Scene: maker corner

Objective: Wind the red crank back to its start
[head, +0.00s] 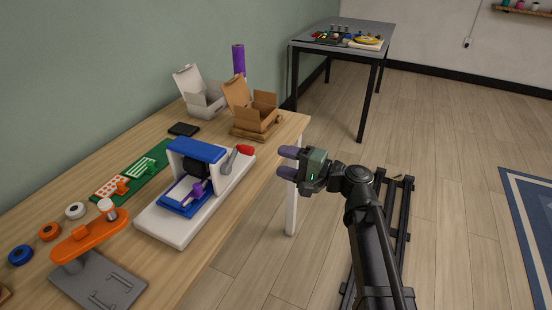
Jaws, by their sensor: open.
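The red crank knob (245,150) sits at the end of a grey crank arm (230,158) on the right side of a small press machine. The machine has a white base (180,230), a blue top (197,149) and a dark roller, with a blue tray (186,200) in front holding a purple piece. The crank points up and to the right. My gripper (286,160) is open and empty, to the right of the crank and apart from it, just off the table's edge. Its purple-tipped fingers point left toward the crank.
An orange lever device (90,240) stands at the table's near left, beside several rolls. A green board (130,172) lies at the back left. A cardboard box (255,110) and a white box (204,100) stand behind the machine. A grey table (310,42) is farther off.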

